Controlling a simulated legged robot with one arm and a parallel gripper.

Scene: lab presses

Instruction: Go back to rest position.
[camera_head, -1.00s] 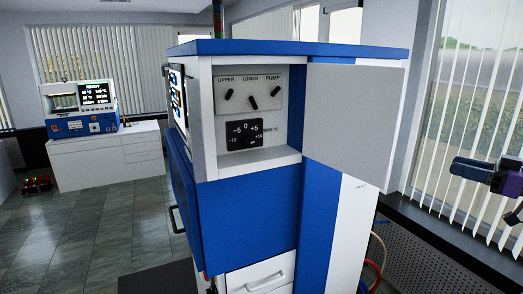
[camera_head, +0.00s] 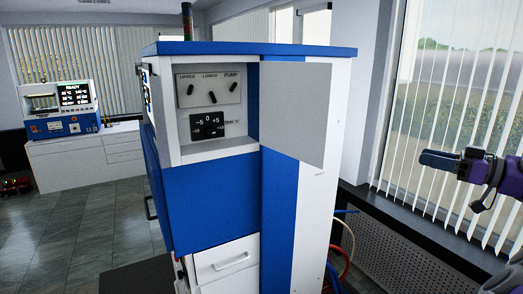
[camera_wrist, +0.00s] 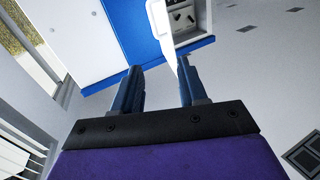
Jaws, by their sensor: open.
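My gripper (camera_head: 438,160) shows at the right of the head view, in front of the window blinds and apart from the press. In the wrist view my gripper (camera_wrist: 158,88) has its two blue fingers spread, with nothing between them held. The blue and white press cabinet (camera_head: 205,195) stands in the middle of the head view. Its control recess shows upper, lower and pump knobs (camera_head: 212,90) and a temperature offset dial (camera_head: 207,125). The grey panel door (camera_head: 297,112) of the recess stands open to the right. The cabinet also shows tilted in the wrist view (camera_wrist: 125,30).
A second press (camera_head: 60,110) with a lit screen stands on a white counter (camera_head: 85,160) at the far left. Window blinds (camera_head: 450,130) and a dark sill (camera_head: 430,230) run along the right. Hoses (camera_head: 345,250) hang behind the cabinet.

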